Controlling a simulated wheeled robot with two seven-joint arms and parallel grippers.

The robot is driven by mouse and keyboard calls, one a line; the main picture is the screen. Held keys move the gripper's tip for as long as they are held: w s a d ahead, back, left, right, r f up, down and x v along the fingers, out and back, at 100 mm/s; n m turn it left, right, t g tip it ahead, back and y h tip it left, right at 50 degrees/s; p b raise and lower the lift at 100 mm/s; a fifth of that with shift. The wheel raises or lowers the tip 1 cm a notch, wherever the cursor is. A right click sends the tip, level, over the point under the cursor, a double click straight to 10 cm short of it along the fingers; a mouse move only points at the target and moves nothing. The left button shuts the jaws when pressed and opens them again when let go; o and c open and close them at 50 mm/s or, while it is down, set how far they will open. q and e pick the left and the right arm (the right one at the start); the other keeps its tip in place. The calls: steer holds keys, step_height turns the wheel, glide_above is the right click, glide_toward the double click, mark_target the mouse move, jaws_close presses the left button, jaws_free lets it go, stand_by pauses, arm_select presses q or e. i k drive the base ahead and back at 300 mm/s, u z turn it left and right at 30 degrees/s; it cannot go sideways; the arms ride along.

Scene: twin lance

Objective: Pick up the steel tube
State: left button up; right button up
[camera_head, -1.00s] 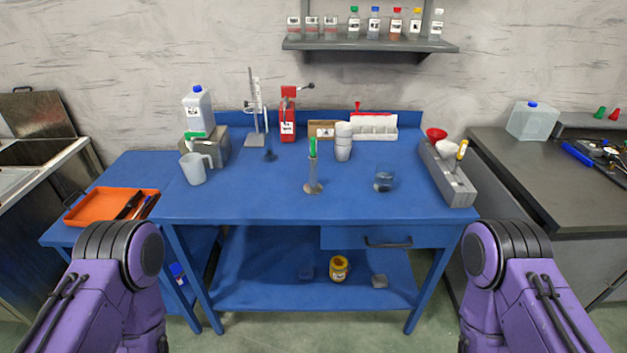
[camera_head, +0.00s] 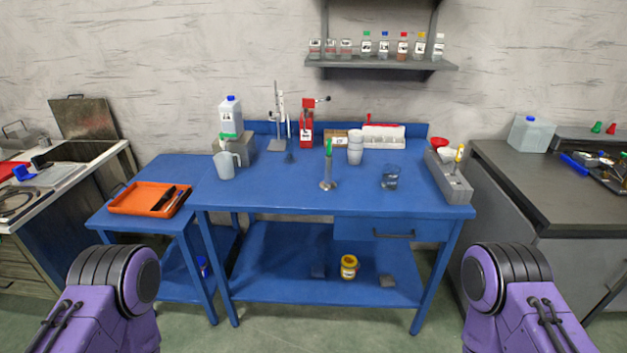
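A slim grey upright tube (camera_head: 328,172) stands on a small round foot near the middle of the blue table (camera_head: 290,192). It looks like the steel tube, and a green piece (camera_head: 328,149) shows at its top. I cannot tell how the green piece is joined to it. Only purple links of my two arms show at the bottom left and bottom right, well short of the table. Both of my grippers are out of view.
White stacked cups (camera_head: 355,150) and a glass beaker (camera_head: 390,177) stand right of the tube. A pitcher (camera_head: 226,166) stands left. A grey box (camera_head: 447,177) holds tools at the right edge. An orange tray (camera_head: 149,199) lies on the lower left table. Table front is clear.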

mark_target(327, 184)
steer(key=u, duration=0.55)
steer(key=i, duration=0.85)
steer(key=z, duration=1)
